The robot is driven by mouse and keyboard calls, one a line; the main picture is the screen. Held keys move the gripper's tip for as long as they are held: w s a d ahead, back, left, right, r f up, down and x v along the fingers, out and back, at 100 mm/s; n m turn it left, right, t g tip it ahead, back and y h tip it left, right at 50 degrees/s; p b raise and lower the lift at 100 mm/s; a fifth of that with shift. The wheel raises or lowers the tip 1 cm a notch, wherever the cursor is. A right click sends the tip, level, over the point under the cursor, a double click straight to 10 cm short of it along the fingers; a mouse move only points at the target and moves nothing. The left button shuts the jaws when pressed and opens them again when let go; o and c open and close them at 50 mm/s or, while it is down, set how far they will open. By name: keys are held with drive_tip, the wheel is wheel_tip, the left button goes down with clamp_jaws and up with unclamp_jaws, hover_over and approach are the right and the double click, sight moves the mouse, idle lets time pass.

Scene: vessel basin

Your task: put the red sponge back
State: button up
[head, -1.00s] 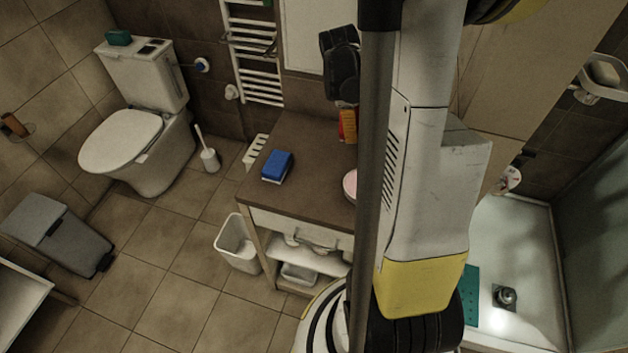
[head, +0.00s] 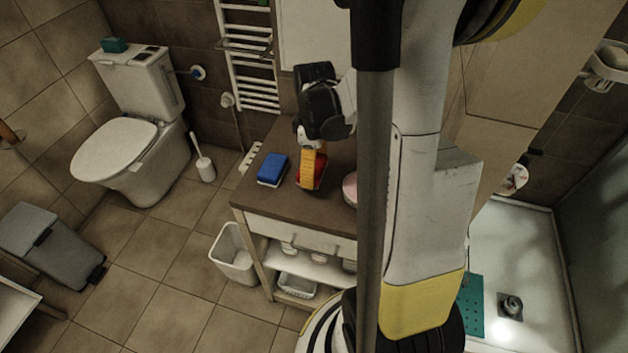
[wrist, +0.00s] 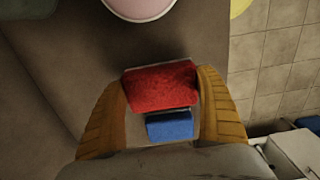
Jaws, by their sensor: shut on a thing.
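The red sponge (wrist: 160,86) sits between the two yellow ribbed fingers of my gripper (wrist: 166,100) in the wrist view. The fingers are shut on its two sides. In the head view my gripper (head: 312,170) is over the brown countertop (head: 262,202), and the red sponge (head: 321,172) shows partly behind the finger. I cannot tell whether the sponge touches the countertop. A blue sponge (head: 272,169) lies on the countertop left of my gripper. A blue sponge also shows just below the red one in the wrist view (wrist: 169,125).
A pinkish round dish (head: 350,188) stands on the countertop right of the gripper, partly hidden by my arm. A white bin (head: 233,252) stands on the floor beside the cabinet. A teal sponge (head: 114,45) lies on the toilet tank (head: 139,78).

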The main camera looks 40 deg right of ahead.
wheel_tip(320, 180, down, 4)
drive_tip(key=shift+f+b, duration=0.15)
drive_tip(key=shift+b, duration=0.9)
drive_tip(key=shift+c, duration=1)
drive_tip(key=o, duration=1.1)
drive_tip(key=shift+o, duration=0.2)
drive_tip(key=shift+r, duration=0.2)
wheel_tip(320, 180, up, 11)
drive_tip(key=p, duration=0.5)
drive_tip(key=shift+r, duration=0.2)
drive_tip(key=shift+a+r, duration=0.2)
drive_tip(key=shift+r, duration=0.1)
drive_tip(key=s+a+r+m+t, duration=0.2)
drive_tip(key=a+r, duration=0.3)
drive_tip(key=a, duration=0.5)
drive_tip(key=s+a+r+m+t, duration=0.2)
drive_tip(key=a+r+m+t, duration=0.2)
drive_tip(key=a, duration=0.6)
drive_tip(key=shift+s+r+t, duration=0.35)
drive_tip(key=shift+r+t, duration=0.2)
drive_tip(key=shift+t, duration=0.05)
